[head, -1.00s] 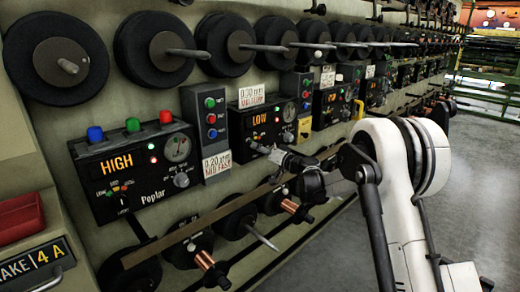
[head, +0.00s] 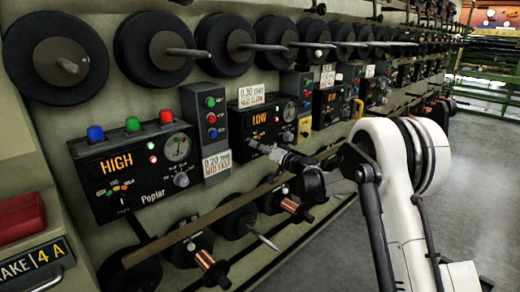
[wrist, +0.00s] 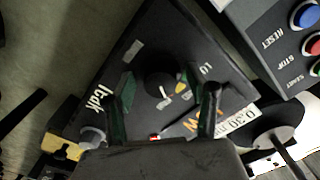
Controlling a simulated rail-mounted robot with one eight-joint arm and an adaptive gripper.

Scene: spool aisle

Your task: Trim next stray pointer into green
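The second control panel (head: 262,122) shows LOW in orange and has a small round gauge (head: 290,111); its pointer is too small to read. My gripper (head: 264,149) is at the lower part of this panel. In the wrist view, the two fingers of my gripper (wrist: 170,88) stand apart, one on each side of a round black knob (wrist: 158,78). I cannot tell whether they touch it. A white and yellow mark shows just below the knob. The nearer Poplar panel (head: 135,177) shows HIGH, with a gauge (head: 177,147) and a lit green lamp.
Black spools (head: 150,48) line the wall above. A long rail and copper spools (head: 205,259) run below. The grey floor at right is clear.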

